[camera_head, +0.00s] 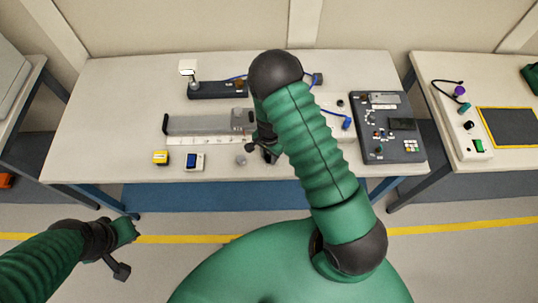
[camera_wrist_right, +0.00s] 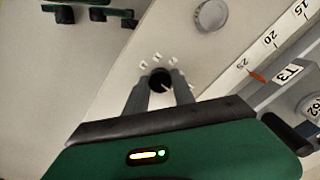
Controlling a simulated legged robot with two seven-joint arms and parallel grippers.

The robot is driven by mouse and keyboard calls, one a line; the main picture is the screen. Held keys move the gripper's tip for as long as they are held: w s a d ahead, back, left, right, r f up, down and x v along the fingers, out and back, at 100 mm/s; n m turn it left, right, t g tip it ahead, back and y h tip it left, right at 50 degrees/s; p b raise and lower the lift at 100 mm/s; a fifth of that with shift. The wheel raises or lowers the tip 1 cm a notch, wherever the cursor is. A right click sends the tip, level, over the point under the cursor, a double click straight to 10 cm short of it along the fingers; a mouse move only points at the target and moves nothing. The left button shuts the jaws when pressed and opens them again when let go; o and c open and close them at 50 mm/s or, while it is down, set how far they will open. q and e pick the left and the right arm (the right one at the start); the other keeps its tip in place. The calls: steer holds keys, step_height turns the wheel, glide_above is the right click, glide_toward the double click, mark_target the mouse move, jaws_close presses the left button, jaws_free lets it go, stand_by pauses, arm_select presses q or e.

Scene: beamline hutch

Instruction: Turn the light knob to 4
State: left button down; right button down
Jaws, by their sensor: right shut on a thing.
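The light knob (camera_wrist_right: 160,80) is a small black round knob on a pale panel. Small white labels (camera_wrist_right: 157,57) arc around its far side, but their numbers are too small to read. A thin light mark shows on the knob's face; I cannot tell which label it points to. My right gripper (camera_wrist_right: 160,88) has its two grey fingers on either side of the knob and is shut on it. In the head view, my right gripper (camera_head: 267,152) is over the bench, and my arm hides the knob. My left gripper (camera_head: 125,232) hangs at lower left, away from the bench; its jaws are unclear.
A ruled rail (camera_wrist_right: 262,55) with a T3 tag lies right of the knob in the wrist view, near a round grey disc (camera_wrist_right: 211,15). On the bench (camera_head: 90,130) are a yellow box (camera_head: 160,158), a blue switch (camera_head: 194,161) and a dark control panel (camera_head: 385,145).

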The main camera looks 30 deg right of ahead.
mark_target(269, 156)
steer(key=c, duration=1.1)
jaws_free()
steer(key=shift+w, duration=0.15)
steer(key=shift+o, duration=0.2)
step_height(269, 156, up, 17)
steer(key=shift+b, duration=0.3)
steer(key=shift+f, duration=0.15)
